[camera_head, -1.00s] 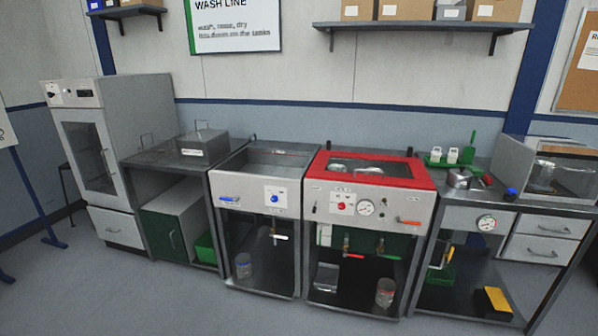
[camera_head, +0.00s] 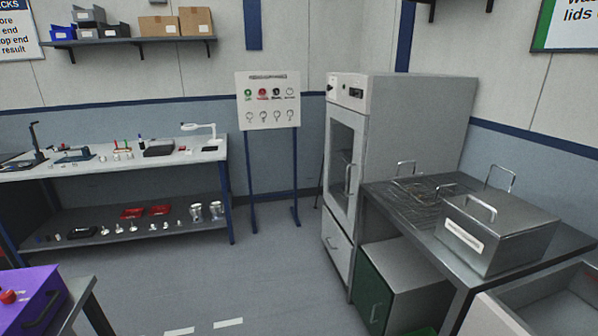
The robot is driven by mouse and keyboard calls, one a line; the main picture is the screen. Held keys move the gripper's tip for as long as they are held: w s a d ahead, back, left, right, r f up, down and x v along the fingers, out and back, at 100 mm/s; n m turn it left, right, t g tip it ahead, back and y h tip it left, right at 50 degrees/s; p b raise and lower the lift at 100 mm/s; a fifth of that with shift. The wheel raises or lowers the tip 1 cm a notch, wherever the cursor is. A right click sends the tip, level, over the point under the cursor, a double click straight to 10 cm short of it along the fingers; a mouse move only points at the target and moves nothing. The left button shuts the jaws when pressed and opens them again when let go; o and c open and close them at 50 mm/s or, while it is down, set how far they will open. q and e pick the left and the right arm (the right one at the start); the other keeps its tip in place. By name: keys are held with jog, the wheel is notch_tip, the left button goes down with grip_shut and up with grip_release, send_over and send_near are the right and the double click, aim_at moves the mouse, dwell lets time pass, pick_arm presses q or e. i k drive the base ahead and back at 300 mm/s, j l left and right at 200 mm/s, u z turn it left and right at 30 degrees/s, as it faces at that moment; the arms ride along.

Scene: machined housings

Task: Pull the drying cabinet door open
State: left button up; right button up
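The drying cabinet (camera_head: 410,125) is a tall light-grey unit standing right of the middle, against the back wall. Its door (camera_head: 341,170) has a dark glass window and looks shut. A vertical bar handle (camera_head: 348,180) sits on the door's right side. A control panel (camera_head: 346,90) with dark knobs is above the door, and a drawer (camera_head: 337,250) with its own handle is below it. Neither of my grippers shows in the head view.
A steel bench (camera_head: 400,205) with a lidded metal box (camera_head: 497,232) adjoins the cabinet on the right. A green-fronted unit (camera_head: 372,297) stands below it. A workbench (camera_head: 120,163) is at left, a purple box (camera_head: 32,300) at lower left. The floor (camera_head: 270,270) before the cabinet is clear.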

aim_at(358, 121)
jog(key=i+j+u, duration=0.3)
jog(key=i, duration=0.4)
jog(key=i+u, duration=0.25)
jog(key=i, duration=0.45)
jog(key=i+l+u, duration=0.1)
jog(key=i+u, duration=0.2)
jog(key=i, duration=0.4)
jog(key=i+l+u, duration=0.3)
jog(key=i, duration=0.4)
jog(key=i+z, duration=0.2)
jog(key=z, duration=0.15)
jog(key=i+j+z, duration=0.15)
jog(key=z, duration=0.2)
jog(key=i+j+z, duration=0.15)
jog(key=z, duration=0.2)
jog(key=i+j, duration=0.05)
jog(key=i, duration=0.05)
